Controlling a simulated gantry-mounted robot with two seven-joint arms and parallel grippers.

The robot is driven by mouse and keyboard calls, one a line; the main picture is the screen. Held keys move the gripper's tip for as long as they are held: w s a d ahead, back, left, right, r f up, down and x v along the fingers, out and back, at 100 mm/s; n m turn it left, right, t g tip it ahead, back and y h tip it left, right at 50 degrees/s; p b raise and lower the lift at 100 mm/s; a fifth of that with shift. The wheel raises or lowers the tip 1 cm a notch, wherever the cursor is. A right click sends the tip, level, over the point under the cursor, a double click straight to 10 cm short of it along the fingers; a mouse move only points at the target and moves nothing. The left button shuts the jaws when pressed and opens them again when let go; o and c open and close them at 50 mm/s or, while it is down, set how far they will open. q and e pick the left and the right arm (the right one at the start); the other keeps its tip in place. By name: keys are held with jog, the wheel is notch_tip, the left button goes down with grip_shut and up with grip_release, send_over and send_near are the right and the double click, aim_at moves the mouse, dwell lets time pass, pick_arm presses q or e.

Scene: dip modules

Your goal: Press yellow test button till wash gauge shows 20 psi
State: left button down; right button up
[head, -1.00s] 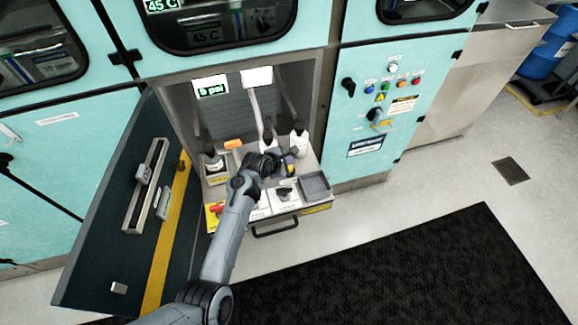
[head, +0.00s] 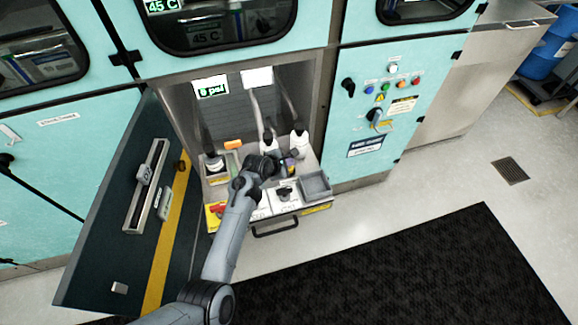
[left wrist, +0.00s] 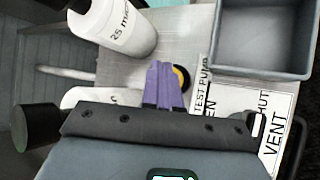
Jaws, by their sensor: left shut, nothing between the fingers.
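The yellow test button (left wrist: 184,76) shows in the left wrist view as a yellow and dark round edge, partly hidden by my fingers. A "TEST PUMP" label lies beside it. My left gripper (left wrist: 165,72) is shut and empty, with its purple fingertips together over or against the button; I cannot tell whether they press it. In the head view my left gripper (head: 288,163) is over the pull-out tray, and the button is hidden. The green-lit gauge (head: 211,87) shows a single digit and "psi"; the digit is too blurred to be sure. My right gripper is not in view.
White bottles (head: 299,142) stand behind my gripper; one (left wrist: 113,25) is close to it in the wrist view. A grey bin (head: 315,184) sits right of it. An open dark door (head: 125,215) is at the left. Valve labels lie at the tray's front.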

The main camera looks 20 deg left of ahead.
pick_arm(q)
jog(key=shift+f, duration=0.25)
dwell(0.4)
jog(key=shift+f, duration=0.4)
dwell(0.6)
jog(key=shift+r+p, duration=1.05)
jog(key=shift+p, duration=0.1)
jog(key=shift+r, duration=0.1)
notch_tip(320, 180, up, 5)
jog(key=p, duration=0.5)
jog(key=shift+p, duration=0.35)
